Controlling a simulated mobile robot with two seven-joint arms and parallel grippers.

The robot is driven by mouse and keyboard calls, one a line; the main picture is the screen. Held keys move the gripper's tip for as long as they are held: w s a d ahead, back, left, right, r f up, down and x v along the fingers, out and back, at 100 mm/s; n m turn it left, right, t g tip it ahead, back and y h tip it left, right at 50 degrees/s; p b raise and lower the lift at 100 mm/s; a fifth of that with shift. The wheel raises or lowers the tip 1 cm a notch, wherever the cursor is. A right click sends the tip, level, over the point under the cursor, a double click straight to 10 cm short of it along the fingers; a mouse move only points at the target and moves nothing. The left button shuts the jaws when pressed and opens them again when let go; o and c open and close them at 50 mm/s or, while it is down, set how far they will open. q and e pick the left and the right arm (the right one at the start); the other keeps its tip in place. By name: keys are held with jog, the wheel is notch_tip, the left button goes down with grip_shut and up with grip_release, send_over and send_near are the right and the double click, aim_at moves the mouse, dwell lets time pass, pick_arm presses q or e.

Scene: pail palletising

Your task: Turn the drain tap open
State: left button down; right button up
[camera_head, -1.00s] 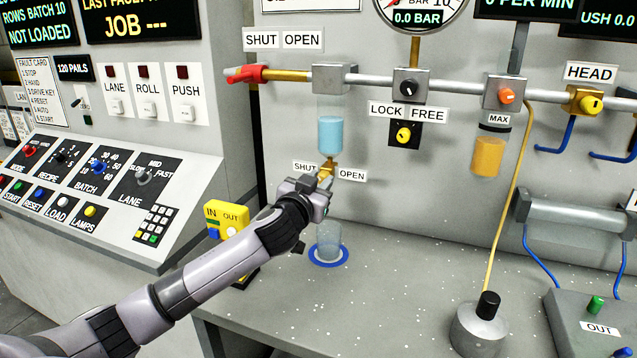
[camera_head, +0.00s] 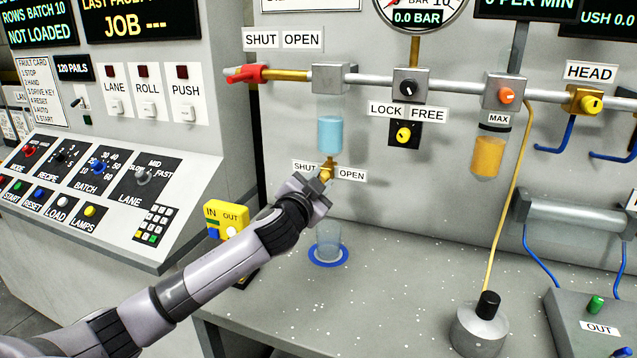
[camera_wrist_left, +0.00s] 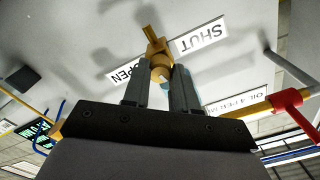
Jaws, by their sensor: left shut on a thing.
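The drain tap (camera_head: 327,174) is a small brass tap under a clear bowl of blue liquid (camera_head: 331,134). SHUT and OPEN labels stand on either side of it. My left gripper (camera_head: 323,181) is at the tap. In the left wrist view the brass tap (camera_wrist_left: 158,58) shows between the fingertips of my left gripper (camera_wrist_left: 160,77), which is shut on its round end. A clear cup (camera_head: 328,240) stands below on a blue ring (camera_head: 328,263), partly behind my wrist. My right gripper is out of view.
A pipe with a red-handled valve (camera_head: 248,74) runs above. A yellow IN/OUT box (camera_head: 227,220) stands left of the cup. A grey weight-like base (camera_head: 480,325) is at the right. The speckled bench between is clear.

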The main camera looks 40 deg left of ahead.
pick_arm(q)
jog(key=m, duration=1)
jog(key=shift+f, duration=0.1)
jog(key=shift+m, duration=0.5)
jog(key=c, duration=0.9)
grip_release()
jog(key=shift+b+v, duration=0.7)
jog(key=shift+v, duration=2.9)
